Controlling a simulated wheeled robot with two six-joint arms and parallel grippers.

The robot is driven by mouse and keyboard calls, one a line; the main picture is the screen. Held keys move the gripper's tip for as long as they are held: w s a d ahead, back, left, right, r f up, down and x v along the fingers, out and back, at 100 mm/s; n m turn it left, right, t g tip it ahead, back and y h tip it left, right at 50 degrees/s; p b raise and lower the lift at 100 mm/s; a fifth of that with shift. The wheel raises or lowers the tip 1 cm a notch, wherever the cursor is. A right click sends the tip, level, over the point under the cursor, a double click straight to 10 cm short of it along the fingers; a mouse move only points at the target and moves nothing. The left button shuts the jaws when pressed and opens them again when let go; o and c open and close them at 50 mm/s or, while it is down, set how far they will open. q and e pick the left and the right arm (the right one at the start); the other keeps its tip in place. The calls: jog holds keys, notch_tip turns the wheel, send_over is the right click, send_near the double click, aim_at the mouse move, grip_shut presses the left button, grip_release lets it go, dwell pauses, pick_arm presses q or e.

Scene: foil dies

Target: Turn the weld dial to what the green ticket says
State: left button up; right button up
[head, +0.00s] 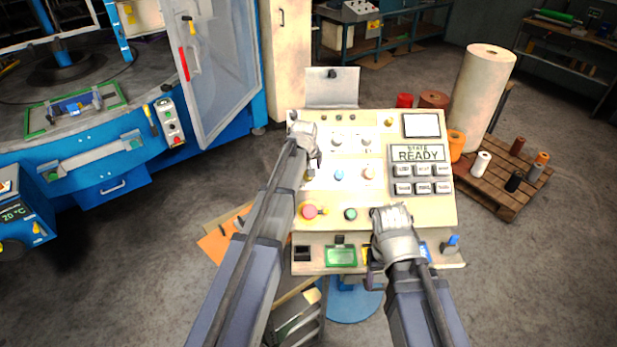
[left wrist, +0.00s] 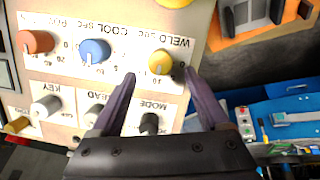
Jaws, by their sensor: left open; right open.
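The yellow weld dial (left wrist: 160,63), labelled WELD SEC, shows upside down in the left wrist view on the pale control panel (head: 440,212). My open left gripper (left wrist: 161,74) has one finger on each side of the dial; I cannot tell whether they touch it. In the head view my left arm partly hides that spot. The green ticket (head: 341,257) stands on the panel's lower ledge; its writing is too small to read. My right gripper (head: 374,272) is open over the ledge, to the right of the green ticket, beside a mostly hidden yellow card.
A blue dial (left wrist: 95,52) and an orange dial (left wrist: 36,42) sit beside the weld dial. A red button (head: 309,212) and a green button (head: 350,214) are lower on the panel. A blue machine stands left, a pallet right.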

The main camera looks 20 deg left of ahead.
pick_arm(q)
jog(key=b+x, duration=0.5)
jog(key=x, duration=0.1)
jog(key=shift+w+f, duration=0.1)
jog(key=shift+f, duration=0.2)
jog(key=shift+r, duration=0.1)
grip_shut()
